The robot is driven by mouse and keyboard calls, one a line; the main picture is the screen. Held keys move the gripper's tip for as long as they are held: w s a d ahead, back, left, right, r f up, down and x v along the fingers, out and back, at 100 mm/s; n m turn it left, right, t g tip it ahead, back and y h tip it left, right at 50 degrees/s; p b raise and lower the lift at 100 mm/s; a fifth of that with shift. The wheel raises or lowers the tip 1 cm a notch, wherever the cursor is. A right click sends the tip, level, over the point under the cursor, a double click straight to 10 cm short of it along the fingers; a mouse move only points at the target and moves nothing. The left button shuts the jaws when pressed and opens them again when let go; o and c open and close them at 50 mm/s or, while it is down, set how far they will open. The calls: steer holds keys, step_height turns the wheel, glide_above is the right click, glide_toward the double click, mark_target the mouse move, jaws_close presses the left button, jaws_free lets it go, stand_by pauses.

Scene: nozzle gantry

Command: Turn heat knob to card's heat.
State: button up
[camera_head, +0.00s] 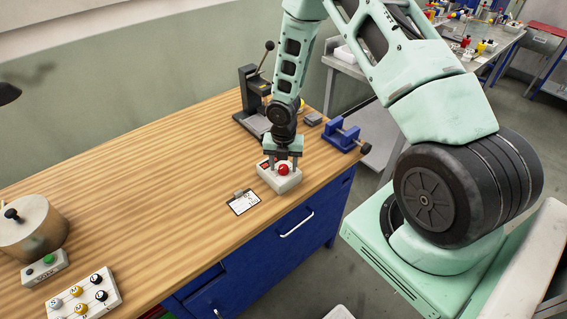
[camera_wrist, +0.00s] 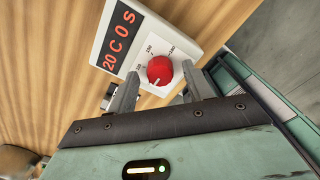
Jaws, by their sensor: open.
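The heat knob (camera_head: 284,170) is a round red knob on a white control box (camera_head: 277,183) near the table's front edge. In the wrist view the red knob (camera_wrist: 160,70) has a white mark at its lower edge and small printed scale numbers around it. The red display (camera_wrist: 119,38) beside it appears to read 20C 0S. My gripper (camera_head: 283,164) points down over the box. In the wrist view my gripper's (camera_wrist: 161,72) open fingers stand on either side of the knob, apparently not touching it. The card (camera_head: 243,203) lies left of the box, its writing too small to read.
A black lever press (camera_head: 250,105) and a blue vise (camera_head: 343,136) stand behind the box. A metal pot (camera_head: 32,232), a green-button box (camera_head: 45,266) and a tray of several knobbed pieces (camera_head: 98,292) are at left. The middle of the table is clear.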

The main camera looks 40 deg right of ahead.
steer(key=c, duration=1)
